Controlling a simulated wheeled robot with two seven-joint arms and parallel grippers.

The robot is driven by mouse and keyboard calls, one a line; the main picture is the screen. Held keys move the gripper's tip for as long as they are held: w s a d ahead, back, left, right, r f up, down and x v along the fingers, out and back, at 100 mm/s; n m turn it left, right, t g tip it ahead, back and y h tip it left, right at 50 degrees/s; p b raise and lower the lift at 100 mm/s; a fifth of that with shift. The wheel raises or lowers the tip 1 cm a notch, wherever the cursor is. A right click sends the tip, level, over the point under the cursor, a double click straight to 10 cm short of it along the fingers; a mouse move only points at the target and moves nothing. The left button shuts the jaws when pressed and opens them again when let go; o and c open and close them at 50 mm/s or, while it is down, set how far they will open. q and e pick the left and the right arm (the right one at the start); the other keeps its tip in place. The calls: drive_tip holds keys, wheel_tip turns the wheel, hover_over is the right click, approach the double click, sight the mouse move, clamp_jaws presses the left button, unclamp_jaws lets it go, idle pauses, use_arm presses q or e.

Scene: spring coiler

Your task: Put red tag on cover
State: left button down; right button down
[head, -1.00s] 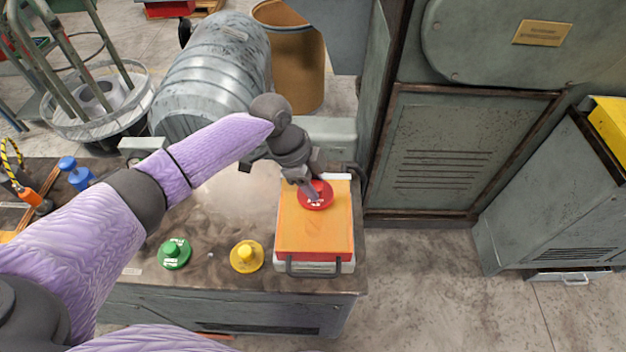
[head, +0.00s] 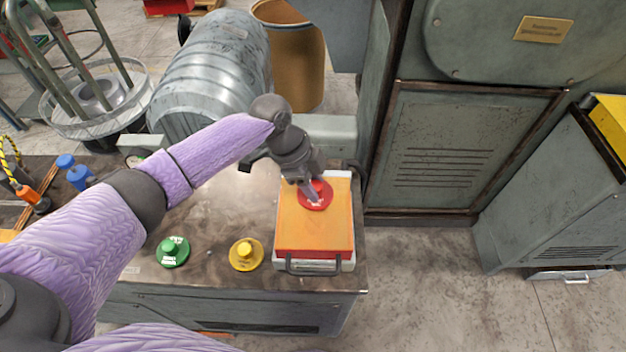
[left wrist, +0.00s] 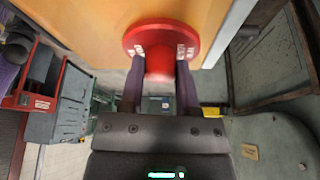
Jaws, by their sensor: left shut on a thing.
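The red tag (head: 315,196) is a round disc with a raised knob and white lettering. It lies at the upper middle of the orange cover (head: 314,228), seeming to rest on it. My left gripper (head: 312,194) reaches down from above and is shut on the tag's knob. In the left wrist view the red tag (left wrist: 160,42) shows between the two fingers, its disc against the orange surface (left wrist: 205,15). Any small gap between disc and cover is hard to tell. My right gripper is not in view.
A green tag (head: 173,251) and a yellow tag (head: 246,255) lie on the bench left of the cover. A dark handle (head: 313,266) is at the cover's front. A grey cabinet (head: 434,150) stands to the right. The bench between tags and motor is mostly clear.

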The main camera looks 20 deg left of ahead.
use_arm(q)
drive_tip(key=shift+f, duration=0.1)
drive_tip(key=shift+c, duration=1.2)
unclamp_jaws()
drive_tip(key=d+r+p+v, duration=0.1)
drive_tip(key=d+p+v, duration=0.1)
drive_tip(key=p+v, duration=0.6)
drive_tip(key=d+r+p+v, duration=0.1)
drive_tip(key=d+p+v, duration=0.1)
drive_tip(key=p+v, duration=0.6)
drive_tip(key=v, duration=0.5)
drive_tip(key=shift+w+d+r+p, duration=0.2)
drive_tip(key=shift+r+p, duration=0.1)
drive_tip(key=shift+r, duration=0.1)
